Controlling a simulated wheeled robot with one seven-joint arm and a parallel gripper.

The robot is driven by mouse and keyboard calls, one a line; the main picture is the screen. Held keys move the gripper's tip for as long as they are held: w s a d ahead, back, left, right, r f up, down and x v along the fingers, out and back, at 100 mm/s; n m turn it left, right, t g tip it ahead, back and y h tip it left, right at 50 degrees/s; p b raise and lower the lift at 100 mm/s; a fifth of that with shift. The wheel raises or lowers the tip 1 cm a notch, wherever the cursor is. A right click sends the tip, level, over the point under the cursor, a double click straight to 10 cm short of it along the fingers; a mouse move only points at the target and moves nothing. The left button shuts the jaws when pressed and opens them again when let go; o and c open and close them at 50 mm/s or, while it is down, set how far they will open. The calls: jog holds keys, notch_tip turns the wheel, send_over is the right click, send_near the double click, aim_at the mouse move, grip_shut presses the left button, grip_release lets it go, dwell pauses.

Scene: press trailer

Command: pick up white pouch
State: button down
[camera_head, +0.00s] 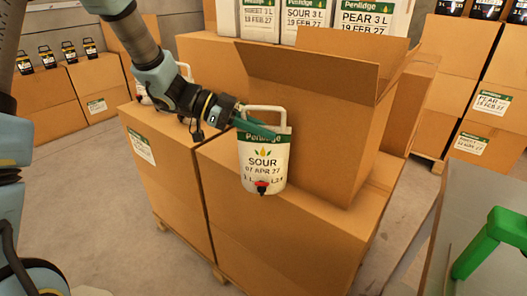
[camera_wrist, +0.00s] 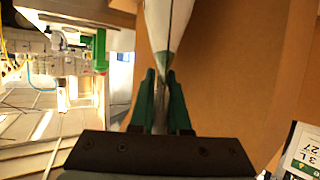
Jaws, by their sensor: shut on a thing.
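The white pouch (camera_head: 264,158) has a green band, the words SOUR and 07 APR 27, a white handle at its top and a red and black tap at its lower edge. It hangs upright in front of the open carton in the head view. My gripper (camera_head: 272,136) is shut on the pouch near its top. In the wrist view the green fingers (camera_wrist: 160,95) close on the narrow pinched edge of the white pouch (camera_wrist: 168,25). I cannot tell whether the pouch's base touches the cartons below.
An open carton (camera_head: 305,125) with raised flaps stands right behind the pouch on large stacked cartons (camera_head: 265,235). More white pouches (camera_head: 370,18) stand behind it. A grey table (camera_head: 490,195) with a green object (camera_head: 492,245) is at right. Grey floor is clear at left.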

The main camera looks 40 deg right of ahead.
aim_at(262, 107)
jog(key=shift+r, duration=0.2)
jog(key=shift+a+r+b, duration=0.15)
jog(key=shift+r+b, duration=0.1)
jog(key=shift+b, duration=0.25)
notch_tip(262, 107, up, 6)
jog(key=shift+r+b, duration=0.1)
jog(key=shift+b, duration=0.4)
jog(key=s+a+b, duration=0.2)
jog(key=a, duration=0.7)
jog(key=s+a+b, duration=0.2)
jog(key=s+a, duration=0.1)
jog(key=a, duration=0.7)
jog(key=shift+d, duration=0.1)
